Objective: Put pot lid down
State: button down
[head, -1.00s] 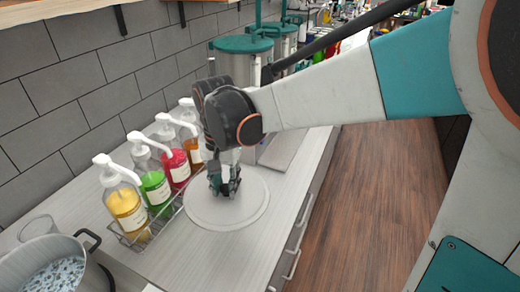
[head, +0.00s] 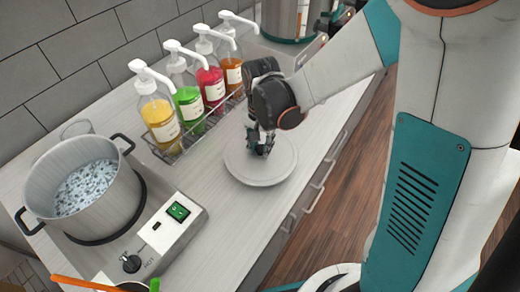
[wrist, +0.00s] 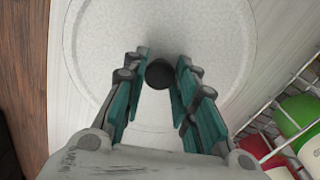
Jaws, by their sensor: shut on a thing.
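The pot lid (head: 245,176) is a round, pale grey disc, level on or just above the counter, right of the bottle rack. My gripper (head: 260,148) points down over its middle. In the wrist view, the fingers of my gripper (wrist: 162,62) are closed in on the dark round knob (wrist: 160,75) at the centre of the lid (wrist: 200,28). The pot (head: 85,190) stands uncovered on the hot plate at left, with bluish-white lumps inside. I cannot tell whether the lid's underside touches the counter.
A wire rack (head: 180,147) holds several pump bottles with yellow, green, red and orange liquid along the wall. The hot plate (head: 165,235) has a green switch and a knob. An empty glass (head: 77,129) is behind the pot. Counter (head: 225,215) in front of the lid is clear.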

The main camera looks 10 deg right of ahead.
aim_at(260, 148)
jog(key=shift+f+b, duration=0.3)
jog(key=shift+f, duration=1.3)
jog(key=shift+f, duration=0.15)
jog(key=c, duration=1.3)
grip_release()
